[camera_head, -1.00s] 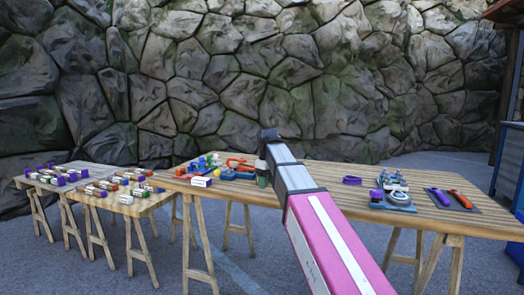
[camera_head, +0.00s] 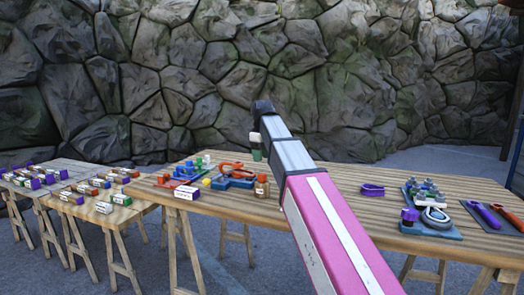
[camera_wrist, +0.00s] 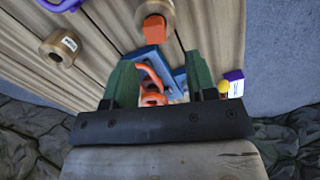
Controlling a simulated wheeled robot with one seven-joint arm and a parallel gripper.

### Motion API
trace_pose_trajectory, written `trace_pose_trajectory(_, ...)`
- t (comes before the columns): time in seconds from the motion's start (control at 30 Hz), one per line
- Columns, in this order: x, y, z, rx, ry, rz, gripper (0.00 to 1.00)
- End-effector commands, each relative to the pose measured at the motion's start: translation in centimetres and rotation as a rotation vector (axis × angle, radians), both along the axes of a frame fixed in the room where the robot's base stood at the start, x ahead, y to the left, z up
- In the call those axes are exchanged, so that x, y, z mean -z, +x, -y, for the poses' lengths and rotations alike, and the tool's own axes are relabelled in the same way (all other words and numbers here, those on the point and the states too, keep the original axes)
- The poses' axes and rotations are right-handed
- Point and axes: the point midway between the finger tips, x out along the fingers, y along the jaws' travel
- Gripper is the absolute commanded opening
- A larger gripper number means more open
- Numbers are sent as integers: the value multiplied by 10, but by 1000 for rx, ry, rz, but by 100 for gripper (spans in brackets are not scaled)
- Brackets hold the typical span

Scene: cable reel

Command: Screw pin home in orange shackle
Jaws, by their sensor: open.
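The orange shackle (camera_head: 232,168) rests on a blue block (camera_head: 240,183) on the long wooden table. In the wrist view the orange shackle (camera_wrist: 152,85) shows between and beyond my green fingers, with the blue block (camera_wrist: 152,58) under it. My gripper (camera_wrist: 162,78) is open, its fingers apart with nothing held between them. In the head view my gripper (camera_head: 256,148) is seen edge-on above the table, near the shackle. An orange block-like piece (camera_wrist: 154,28) sits by a wooden round piece at the top of the wrist view. I cannot tell which piece is the pin.
A wooden spool (camera_wrist: 59,48) with a label and a purple shackle (camera_head: 372,190) lie on the table (camera_head: 320,205). A blue base with grey fittings (camera_head: 430,228) stands to the right. A low side table (camera_head: 60,205) holds several small coloured boxes. A stone wall is behind.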

Motion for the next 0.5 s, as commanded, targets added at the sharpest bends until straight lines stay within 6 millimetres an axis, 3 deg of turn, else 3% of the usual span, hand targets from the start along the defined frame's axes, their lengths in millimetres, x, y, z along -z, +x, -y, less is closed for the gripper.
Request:
trace_pose_trajectory(0.27, 9, -1, 0, 0, 0, -1, 52)
trace_pose_trajectory(0.5, 37, -2, 0, 0, -1, -2, 52)
